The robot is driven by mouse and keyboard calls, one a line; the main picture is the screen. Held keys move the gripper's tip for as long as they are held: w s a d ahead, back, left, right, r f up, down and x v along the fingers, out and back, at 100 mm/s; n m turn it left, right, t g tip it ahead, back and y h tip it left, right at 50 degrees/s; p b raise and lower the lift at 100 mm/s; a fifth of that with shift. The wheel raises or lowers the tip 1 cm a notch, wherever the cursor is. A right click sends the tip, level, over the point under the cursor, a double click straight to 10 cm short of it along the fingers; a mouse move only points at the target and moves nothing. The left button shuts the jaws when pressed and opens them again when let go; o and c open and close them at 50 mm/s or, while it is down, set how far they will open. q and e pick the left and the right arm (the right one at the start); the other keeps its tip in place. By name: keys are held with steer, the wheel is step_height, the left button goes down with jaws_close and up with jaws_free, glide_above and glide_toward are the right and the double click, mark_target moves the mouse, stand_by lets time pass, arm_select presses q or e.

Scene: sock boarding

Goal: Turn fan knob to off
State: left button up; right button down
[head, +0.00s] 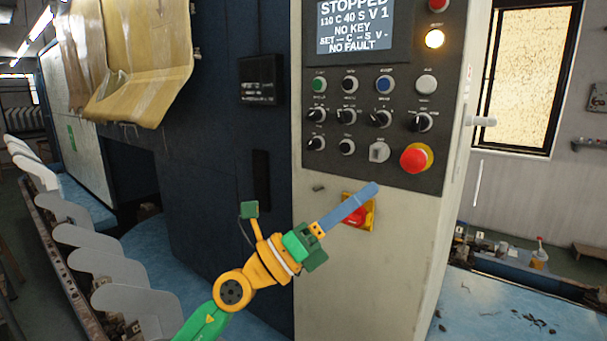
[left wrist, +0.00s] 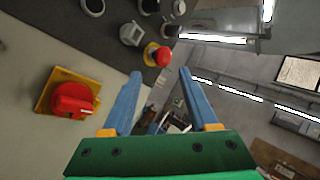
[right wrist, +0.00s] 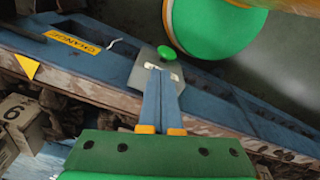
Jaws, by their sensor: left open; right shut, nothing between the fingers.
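The control panel (head: 364,170) carries several black selector knobs, such as one at the right of the middle row (head: 419,121) and one at the lower left (head: 315,143). Their labels are too small to read, so I cannot tell which is the fan knob. My left gripper (head: 374,188) is below the panel, touching no knob. In the left wrist view its two blue fingers (left wrist: 160,73) are apart with nothing between them. My right gripper (right wrist: 160,72) shows only in the right wrist view, shut and empty, above a blue machine edge.
A red emergency button (head: 415,158) is just above the left fingertips. A red switch on a yellow plate (head: 355,216) is partly hidden behind them. The screen (head: 353,27) reads STOPPED. Grey sock boards (head: 105,262) line the left. A green button (right wrist: 167,53) sits near the right fingertips.

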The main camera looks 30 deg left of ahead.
arm_select(q)
step_height(320, 180, up, 2)
steer(key=a+m+g+y, duration=0.2)
steer(key=m, duration=0.3)
steer(key=t+y, duration=0.1)
steer(key=y, duration=0.9)
glide_toward(309, 146)
steer(key=w, duration=0.2)
arm_select(e)
steer(key=shift+d+r+p, duration=0.1)
steer(key=shift+r+p, duration=0.25)
steer(key=shift+p, duration=0.05)
arm_select(q)
steer(key=shift+n, duration=0.3)
steer(key=w+p, duration=0.1)
steer(key=w, duration=0.1)
steer(key=w+d+p, duration=0.1)
steer(key=w, duration=0.1)
steer(key=w+p, duration=0.2)
steer(key=shift+w+d, duration=0.25)
steer(key=shift+w, duration=0.1)
steer(key=shift+w+d, duration=0.1)
steer(key=shift+w, duration=0.15)
steer(key=shift+s+f, duration=0.1)
arm_select(e)
step_height(309, 146, up, 4)
steer(key=shift+f, duration=0.1)
